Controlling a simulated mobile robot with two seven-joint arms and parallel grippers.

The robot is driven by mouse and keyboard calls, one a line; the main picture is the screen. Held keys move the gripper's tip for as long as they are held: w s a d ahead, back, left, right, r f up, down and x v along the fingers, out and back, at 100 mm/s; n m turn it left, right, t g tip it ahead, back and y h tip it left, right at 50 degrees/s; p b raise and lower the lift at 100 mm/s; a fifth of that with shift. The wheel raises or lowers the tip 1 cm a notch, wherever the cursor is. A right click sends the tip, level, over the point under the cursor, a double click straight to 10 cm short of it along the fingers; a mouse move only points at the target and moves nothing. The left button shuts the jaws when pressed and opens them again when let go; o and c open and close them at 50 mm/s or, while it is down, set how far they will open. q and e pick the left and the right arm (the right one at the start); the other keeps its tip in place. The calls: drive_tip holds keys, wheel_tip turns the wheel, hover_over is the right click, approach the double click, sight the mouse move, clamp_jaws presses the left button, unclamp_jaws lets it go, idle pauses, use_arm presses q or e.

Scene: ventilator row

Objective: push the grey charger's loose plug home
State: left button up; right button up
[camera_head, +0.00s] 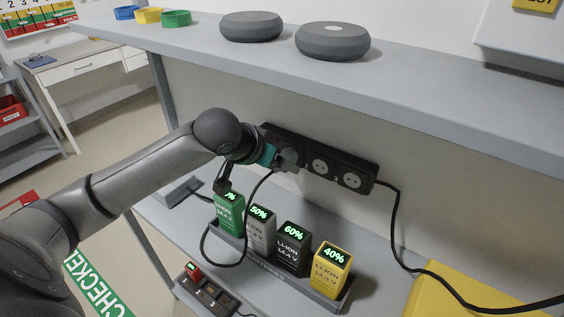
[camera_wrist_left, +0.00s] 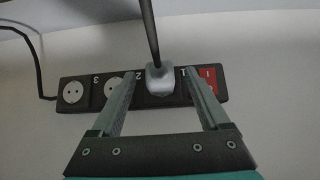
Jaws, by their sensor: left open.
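The black power strip (camera_head: 320,165) is fixed to the wall below the upper shelf and also shows in the left wrist view (camera_wrist_left: 90,90). A grey plug (camera_wrist_left: 160,79) with a dark cable sits at the socket by number 1, near the red switch (camera_wrist_left: 208,77). How deep it sits cannot be told. My left gripper (camera_head: 281,158) is at the strip, its open fingers on either side of the plug and apart from it. In the head view the gripper partly hides the plug. Two sockets beside it are empty. My right gripper is in neither view.
Green (camera_head: 229,214), grey (camera_head: 260,232), black (camera_head: 291,248) and yellow (camera_head: 328,270) battery packs stand in a row on the lower shelf. A loose black cable (camera_head: 207,244) loops beside them. Two round grey devices (camera_head: 332,41) sit on the upper shelf (camera_head: 430,85).

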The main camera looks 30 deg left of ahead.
use_arm(q)
drive_tip(key=p+v, duration=0.9)
drive_tip(key=v, duration=0.6)
drive_tip(key=shift+p, duration=0.35)
idle(0.4)
